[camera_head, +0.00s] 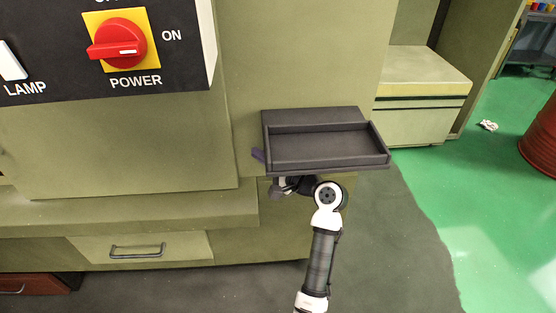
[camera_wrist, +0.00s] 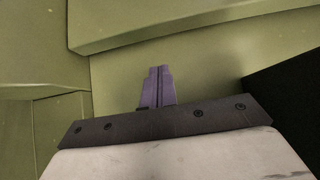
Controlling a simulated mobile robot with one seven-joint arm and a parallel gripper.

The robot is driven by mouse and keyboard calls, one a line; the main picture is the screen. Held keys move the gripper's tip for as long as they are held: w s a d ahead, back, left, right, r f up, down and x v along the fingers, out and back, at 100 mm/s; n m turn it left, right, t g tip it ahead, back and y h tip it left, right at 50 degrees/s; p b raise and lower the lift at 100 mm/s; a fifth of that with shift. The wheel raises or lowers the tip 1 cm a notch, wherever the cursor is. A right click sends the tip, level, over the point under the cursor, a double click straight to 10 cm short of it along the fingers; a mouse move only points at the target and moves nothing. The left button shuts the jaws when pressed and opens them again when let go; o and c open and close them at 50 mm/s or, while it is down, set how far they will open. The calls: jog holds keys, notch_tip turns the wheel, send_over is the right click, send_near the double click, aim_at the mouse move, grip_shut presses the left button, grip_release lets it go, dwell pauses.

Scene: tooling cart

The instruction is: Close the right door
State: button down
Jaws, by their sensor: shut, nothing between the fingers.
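My gripper (camera_head: 258,155) shows in the head view as a purple fingertip at the left edge of a black tray, close to the olive cabinet front; the tray hides most of the hand. In the wrist view my gripper (camera_wrist: 158,75) has its purple fingers together with nothing between them, pointing at olive panels. I cannot tell whether the fingertips touch a panel. No panel is clearly recognisable as the right door. A tall olive upright panel (camera_head: 494,65) stands at the right in the head view, away from my gripper; I cannot tell whether it is a door.
The black tray (camera_head: 325,148) juts out above my arm. A control panel with a red power switch (camera_head: 118,43) is upper left. A drawer with a dark handle (camera_head: 137,250) is lower left. An olive box (camera_head: 422,90) and a red drum (camera_head: 541,140) are right. Green floor (camera_head: 490,215) is open there.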

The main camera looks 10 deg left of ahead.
jog(key=shift+s+a+p, duration=0.25)
jog(key=shift+s+a, duration=0.05)
jog(key=shift+a, duration=0.6)
jog(key=shift+s+a+p, duration=0.25)
jog(key=shift+s+a, duration=0.05)
jog(key=shift+a, duration=0.6)
